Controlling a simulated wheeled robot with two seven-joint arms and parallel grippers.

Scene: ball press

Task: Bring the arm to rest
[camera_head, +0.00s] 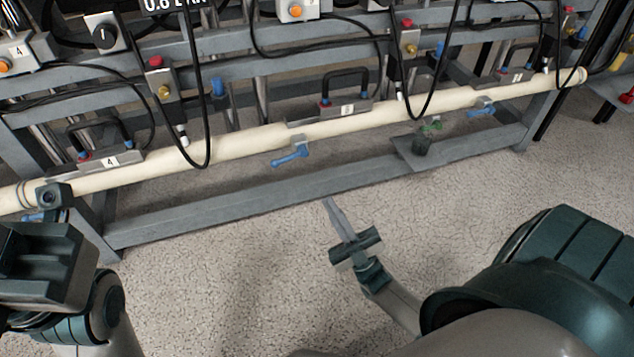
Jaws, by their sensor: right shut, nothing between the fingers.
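My right gripper (335,210) is in the lower middle of the head view, over the speckled floor in front of the rack. Its fingers are together and hold nothing. It is apart from the rack and points towards its lower rail. My right arm (560,270) comes in from the lower right. My left arm (60,300) fills the lower left corner. A dark round part at its upper end lies in front of the left end of the pale pipe (235,146). The left gripper's fingers cannot be made out.
A grey metal rack (250,200) spans the view, with black hoses, red and orange buttons and black handles (345,88). Blue valve levers (290,156) hang under the pipe. A small plate (412,152) juts from the lower rail. The floor (230,270) in front is clear.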

